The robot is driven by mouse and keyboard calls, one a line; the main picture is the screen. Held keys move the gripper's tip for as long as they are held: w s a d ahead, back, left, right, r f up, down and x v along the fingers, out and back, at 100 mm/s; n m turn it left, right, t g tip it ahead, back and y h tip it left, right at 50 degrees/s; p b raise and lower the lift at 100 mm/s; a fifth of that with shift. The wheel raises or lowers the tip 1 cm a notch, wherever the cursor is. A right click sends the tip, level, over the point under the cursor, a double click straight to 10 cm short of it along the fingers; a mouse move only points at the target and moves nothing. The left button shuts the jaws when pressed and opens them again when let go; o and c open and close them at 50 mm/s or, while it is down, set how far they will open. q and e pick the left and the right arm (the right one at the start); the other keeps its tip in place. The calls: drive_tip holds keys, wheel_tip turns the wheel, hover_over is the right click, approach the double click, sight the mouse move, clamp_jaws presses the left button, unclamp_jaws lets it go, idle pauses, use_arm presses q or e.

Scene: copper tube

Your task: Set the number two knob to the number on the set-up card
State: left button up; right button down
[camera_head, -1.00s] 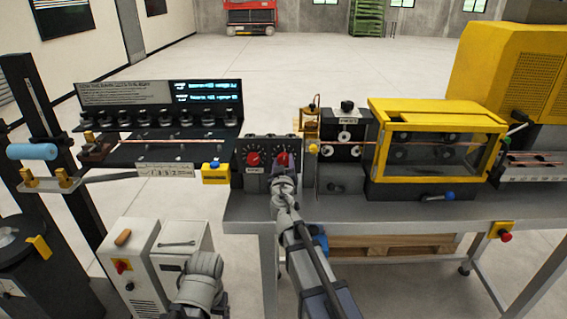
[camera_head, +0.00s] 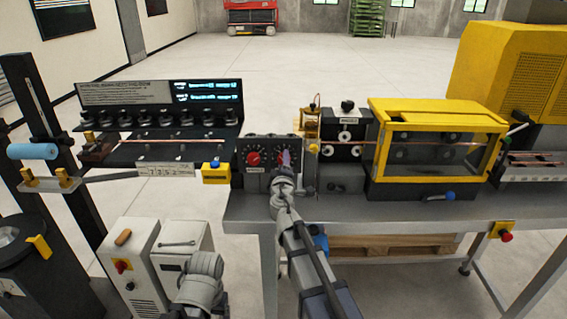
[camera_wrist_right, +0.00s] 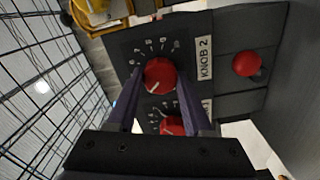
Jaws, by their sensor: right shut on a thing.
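The panel (camera_head: 268,141) holds two dials side by side. The red left-hand knob (camera_head: 253,158) shows clearly in the head view. The right-hand dial is mostly hidden by my right gripper (camera_head: 284,162). In the right wrist view, the label KNOB 2 (camera_wrist_right: 204,58) stands beside a red knob (camera_wrist_right: 160,74) with a white pointer line towards the lower left. My right gripper (camera_wrist_right: 157,92) has its fingers on both sides of this knob, shut on it. The dial numbers are too small to read surely.
A red round button (camera_wrist_right: 247,63) and a second red knob (camera_wrist_right: 172,126) are close to the fingers. A yellow box with a blue knob (camera_head: 216,173) stands left of the panel. A roller unit (camera_head: 347,136) and a yellow guarded machine (camera_head: 436,112) stand to the right.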

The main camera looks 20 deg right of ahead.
drive_tip(key=shift+n, duration=1)
drive_tip(key=shift+c, duration=1.5)
unclamp_jaws()
drive_tip(key=v, duration=0.8)
drive_tip(key=shift+w, duration=0.1)
